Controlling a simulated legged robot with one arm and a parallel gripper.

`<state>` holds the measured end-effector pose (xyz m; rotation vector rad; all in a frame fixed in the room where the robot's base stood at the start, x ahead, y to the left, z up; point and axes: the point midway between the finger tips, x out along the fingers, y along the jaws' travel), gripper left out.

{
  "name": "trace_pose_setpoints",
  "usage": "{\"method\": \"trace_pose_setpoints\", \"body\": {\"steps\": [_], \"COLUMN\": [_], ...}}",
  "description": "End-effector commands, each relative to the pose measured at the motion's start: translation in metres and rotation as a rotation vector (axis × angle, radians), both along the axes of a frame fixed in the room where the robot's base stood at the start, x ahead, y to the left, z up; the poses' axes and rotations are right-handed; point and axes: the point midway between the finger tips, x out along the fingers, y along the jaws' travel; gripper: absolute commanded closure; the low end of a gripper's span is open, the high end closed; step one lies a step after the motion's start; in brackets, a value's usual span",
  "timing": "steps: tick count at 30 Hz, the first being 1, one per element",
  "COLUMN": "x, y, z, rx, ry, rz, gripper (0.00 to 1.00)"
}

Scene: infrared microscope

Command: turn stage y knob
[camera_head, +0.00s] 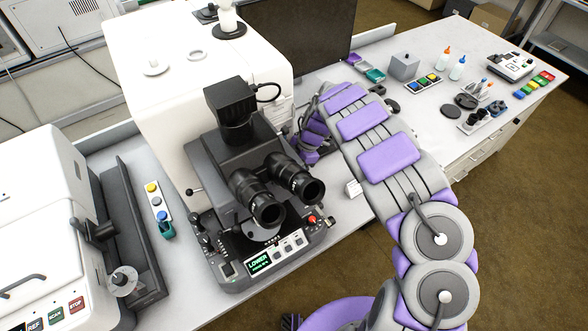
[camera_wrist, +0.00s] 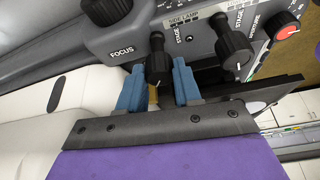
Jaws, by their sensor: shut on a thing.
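In the wrist view, my gripper (camera_wrist: 158,82) has its two blue fingers on either side of a black pointed knob (camera_wrist: 159,62) on the microscope's side panel and is shut on it. A label starting "STAGE" stands beside this knob, but its axis letter is not clear. A second black knob (camera_wrist: 233,48), also by a "STAGE" label, is to the right, clear of the fingers. In the head view the microscope (camera_head: 240,160) stands on the bench, and my arm reaches along its right side. My gripper and the held knob are hidden there.
The focus knob (camera_wrist: 106,8) is left of the held knob, and a red knob (camera_wrist: 285,26) is at the right. In the head view, a dark monitor (camera_head: 305,35) stands behind my arm. Bottles and colored blocks lie farther right on the bench.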

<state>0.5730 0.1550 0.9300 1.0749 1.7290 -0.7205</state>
Motion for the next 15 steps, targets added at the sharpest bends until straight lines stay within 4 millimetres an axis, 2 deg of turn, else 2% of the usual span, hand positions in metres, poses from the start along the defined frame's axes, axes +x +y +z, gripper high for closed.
{"method": "trace_pose_setpoints", "body": {"steps": [2,3,10,15], "x": [0.0037,0.0037,0.0016,0.0007], "y": [0.0004,0.0005,0.0003,0.0002], "z": [0.0027,0.0026,0.0019,0.0014], "rx": [0.003,0.003,0.002,0.001], "ry": [-0.011,-0.011,-0.007,-0.004], "rz": [-0.005,-0.005,-0.004,-0.003], "gripper": [0.97,0.65,0.43,0.41]}}
